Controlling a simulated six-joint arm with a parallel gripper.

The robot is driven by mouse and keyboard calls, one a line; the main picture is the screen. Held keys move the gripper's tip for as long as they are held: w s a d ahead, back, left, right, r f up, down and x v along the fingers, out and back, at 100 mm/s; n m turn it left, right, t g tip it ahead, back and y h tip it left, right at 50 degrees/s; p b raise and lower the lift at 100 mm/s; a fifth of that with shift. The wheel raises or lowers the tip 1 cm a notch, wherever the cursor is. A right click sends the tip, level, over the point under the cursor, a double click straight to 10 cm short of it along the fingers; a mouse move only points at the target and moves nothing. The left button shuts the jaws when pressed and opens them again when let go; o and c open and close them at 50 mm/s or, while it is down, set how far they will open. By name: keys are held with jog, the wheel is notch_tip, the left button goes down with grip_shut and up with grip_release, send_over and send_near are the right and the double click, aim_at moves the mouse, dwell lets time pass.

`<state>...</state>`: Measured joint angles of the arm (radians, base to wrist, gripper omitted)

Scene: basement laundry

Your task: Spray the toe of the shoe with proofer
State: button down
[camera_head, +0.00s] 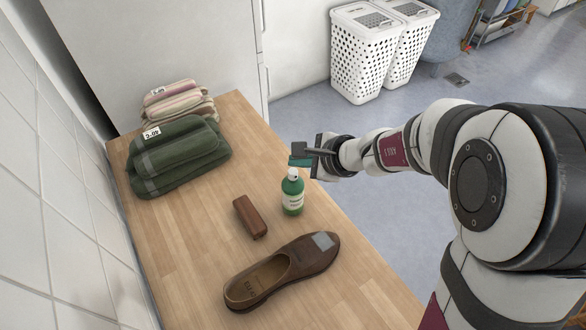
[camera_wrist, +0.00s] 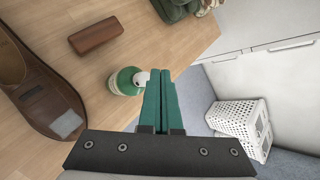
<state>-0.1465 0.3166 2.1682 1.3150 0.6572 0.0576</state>
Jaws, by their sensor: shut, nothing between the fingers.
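A brown shoe (camera_head: 275,275) lies on the wooden counter, its toe pointing to the upper right in the head view. A grey patch (camera_head: 322,241) shows on its toe. In the wrist view the shoe (camera_wrist: 40,95) is at the left, partly cut off. A green spray bottle (camera_head: 292,197) with a white label and white top stands upright behind the toe, near the counter's right edge. It also shows in the wrist view (camera_wrist: 124,82). My gripper (camera_head: 300,158) is shut and empty. Its green fingers (camera_wrist: 159,98) appear just above and beside the bottle top; contact cannot be told.
A brown block, perhaps a brush (camera_head: 250,217), lies left of the bottle. Folded green towels (camera_head: 180,160) and striped towels (camera_head: 178,100) are at the counter's far end. A tiled wall (camera_head: 50,200) borders the left. White baskets (camera_head: 365,60) stand on the floor.

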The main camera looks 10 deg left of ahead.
jog(key=shift+f, duration=0.15)
jog(key=shift+f, duration=0.35)
jog(key=shift+f, duration=0.5)
dwell(0.5)
jog(key=shift+r, duration=1)
jog(key=shift+r, duration=3)
